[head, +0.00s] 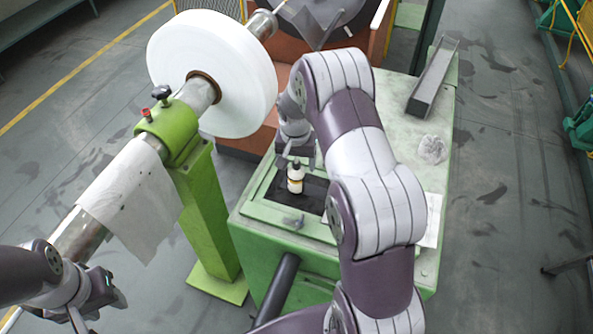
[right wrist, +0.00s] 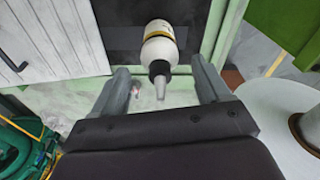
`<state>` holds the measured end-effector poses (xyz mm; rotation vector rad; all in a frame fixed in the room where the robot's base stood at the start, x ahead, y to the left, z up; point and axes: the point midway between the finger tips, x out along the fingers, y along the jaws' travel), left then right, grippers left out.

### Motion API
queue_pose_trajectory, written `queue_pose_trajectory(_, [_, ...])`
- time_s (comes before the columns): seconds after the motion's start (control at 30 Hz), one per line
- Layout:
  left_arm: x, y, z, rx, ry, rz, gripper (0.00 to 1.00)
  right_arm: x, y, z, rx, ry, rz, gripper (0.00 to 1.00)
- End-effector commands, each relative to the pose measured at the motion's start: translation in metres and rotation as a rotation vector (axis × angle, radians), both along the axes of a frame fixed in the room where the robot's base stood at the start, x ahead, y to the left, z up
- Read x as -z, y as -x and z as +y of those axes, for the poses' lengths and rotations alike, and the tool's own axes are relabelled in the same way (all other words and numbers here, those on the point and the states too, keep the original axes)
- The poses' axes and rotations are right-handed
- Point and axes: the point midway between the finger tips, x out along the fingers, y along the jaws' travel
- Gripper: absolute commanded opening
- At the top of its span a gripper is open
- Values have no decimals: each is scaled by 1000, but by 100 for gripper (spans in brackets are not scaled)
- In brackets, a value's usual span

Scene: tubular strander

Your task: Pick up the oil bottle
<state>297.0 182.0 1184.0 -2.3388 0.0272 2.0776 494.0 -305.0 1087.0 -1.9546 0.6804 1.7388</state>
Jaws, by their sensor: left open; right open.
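The oil bottle (head: 295,181) is small and white with a yellowish label and a dark cap. It stands in the dark recess (head: 312,197) on top of the green cabinet. My right gripper (head: 294,160) is open right at the bottle's top. In the right wrist view the bottle (right wrist: 160,48) shows its dark cap and pale nozzle between the two open fingers of the right gripper (right wrist: 161,85), with gaps on both sides. My left gripper (head: 118,299) is open and empty at the lower left, far from the bottle.
A large white roll (head: 235,85) on a shaft and a green stand (head: 205,215) are left of the cabinet. A grey metal channel (head: 433,78) and a crumpled pale wad (head: 432,149) lie on the cabinet top (head: 400,125). My right arm hides part of the cabinet.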

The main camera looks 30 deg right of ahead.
Motion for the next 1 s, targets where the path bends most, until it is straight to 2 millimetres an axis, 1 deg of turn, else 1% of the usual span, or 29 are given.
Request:
queue_pose_trajectory(0.03, [-5, 0, 0, 0, 0, 1, 43, 4, -1, -1, 0, 0, 0, 76])
queue_pose_trajectory(0.1, [-6, 0, 0, 0, 0, 1, 43, 11, -2, -1, 0, 0, -1, 76])
queue_pose_trajectory(0.3, [-4, 0, 0, 0, 0, 1, 43, 14, -2, -1, 0, 0, -4, 76])
queue_pose_trajectory(0.33, [-4, 0, 0, 0, 0, 1, 43, 14, -2, -1, 0, 0, -4, 69])
queue_pose_trajectory(0.37, [-4, 0, 0, 0, 0, 1, 43, 14, -2, -1, 0, 0, -4, 60])
queue_pose_trajectory(0.4, [-4, 0, 0, 0, 0, 1, 43, 14, -2, -1, 0, 0, -4, 47])
queue_pose_trajectory(0.47, [-4, 0, 0, 0, 0, 1, 43, 14, -2, -1, -1, 0, -4, 27])
queue_pose_trajectory(0.5, [-4, 0, 0, 0, 0, 1, 43, 14, -2, -1, -1, 0, -4, 14])
queue_pose_trajectory(0.53, [-4, 0, 0, 0, 0, 1, 43, 13, -2, -1, -1, 0, -4, 4])
queue_pose_trajectory(0.57, [-4, 0, 0, 0, 0, 1, 43, 13, -2, -1, -1, 0, -4, 0])
queue_pose_trajectory(0.87, [-1, 0, 0, 0, 0, 1, 43, 10, -3, -1, -1, 1, -4, 0])
queue_pose_trajectory(1.0, [8, 0, 0, 0, 0, 1, 43, -3, -3, -1, -1, 1, -8, 0])
